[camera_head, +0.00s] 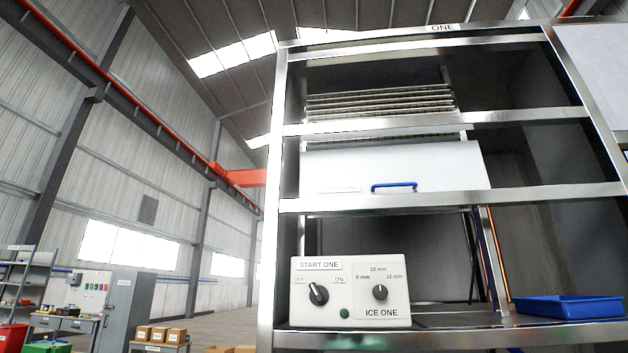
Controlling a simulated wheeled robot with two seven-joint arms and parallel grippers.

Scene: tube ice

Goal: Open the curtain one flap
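The curtain flap (400,168) is a pale white panel with a blue handle (394,186) near its lower edge. It hangs across the middle opening of a steel-framed machine (290,110) marked ONE, covering the left and middle of that opening. Faint lettering shows at its lower left. The flap appears closed, its lower edge near the frame's crossbar. Neither of my grippers is in view.
A white control box (350,292) labelled START ONE and ICE ONE, with two black knobs, stands on the lower shelf. A blue tray (568,307) lies at its right. Metal slats (380,102) show above the flap. Cabinets and boxes stand far left.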

